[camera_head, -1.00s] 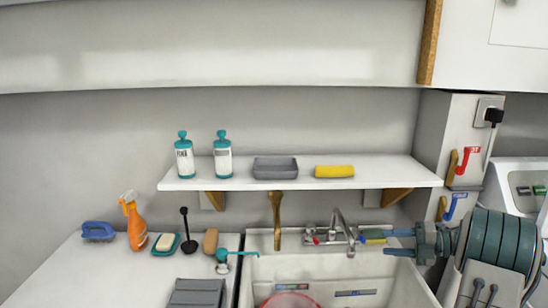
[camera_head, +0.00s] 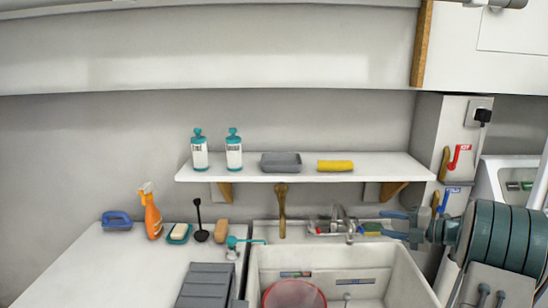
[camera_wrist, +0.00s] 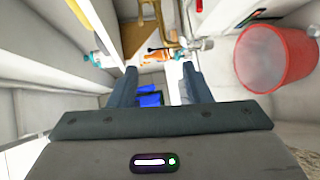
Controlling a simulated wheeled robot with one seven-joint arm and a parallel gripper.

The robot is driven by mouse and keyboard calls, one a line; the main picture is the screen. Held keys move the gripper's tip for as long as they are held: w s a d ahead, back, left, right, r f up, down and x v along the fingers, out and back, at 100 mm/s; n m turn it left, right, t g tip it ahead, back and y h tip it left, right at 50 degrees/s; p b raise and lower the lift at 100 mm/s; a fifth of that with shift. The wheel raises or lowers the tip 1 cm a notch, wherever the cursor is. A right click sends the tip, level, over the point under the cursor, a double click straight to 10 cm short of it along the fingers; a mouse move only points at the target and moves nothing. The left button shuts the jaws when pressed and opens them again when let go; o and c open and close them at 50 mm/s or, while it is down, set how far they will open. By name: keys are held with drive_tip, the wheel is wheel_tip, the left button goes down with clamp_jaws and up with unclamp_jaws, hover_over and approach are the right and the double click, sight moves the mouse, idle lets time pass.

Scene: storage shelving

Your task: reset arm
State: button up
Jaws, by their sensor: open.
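My gripper (camera_head: 386,225) is at the right in the head view, in front of the faucet and over the right back of the sink (camera_head: 408,285). Its two fingers point left and are apart, with nothing between them. In the wrist view my gripper (camera_wrist: 160,85) also shows open and empty, its fingers reaching away from the camera.
A white shelf (camera_head: 300,175) holds two teal-capped bottles, a grey tray (camera_head: 281,163) and a yellow roll (camera_head: 335,166). The counter (camera_head: 120,265) carries an orange spray bottle (camera_head: 153,220), soap dish, brushes and a grey rack. A red bucket (camera_head: 294,296) stands in the sink.

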drive_tip(key=a+r+m+t+h+p, duration=0.3)
drive_tip(key=r+m+t+h, duration=0.2)
drive_tip(key=r+m+h, duration=0.95)
drive_tip(key=s+a+f+m+g+p, duration=0.1)
drive_tip(key=s+a+f+m+g, duration=0.2)
drive_tip(key=s, duration=0.8)
drive_tip(key=s+a+f+m+g+y+p, duration=0.1)
drive_tip(key=s+a+f+m+g, duration=0.3)
drive_tip(key=s, duration=0.7)
drive_tip(key=s+a+f+m+g+y+p, duration=0.1)
drive_tip(key=s+a+m+g, duration=0.4)
drive_tip(key=s, duration=0.6)
wheel_tip(320, 180, down, 2)
drive_tip(key=shift+s+a+f+m+p, duration=0.25)
drive_tip(key=shift+a+m+p, duration=0.3)
drive_tip(key=shift+a+m, duration=0.55)
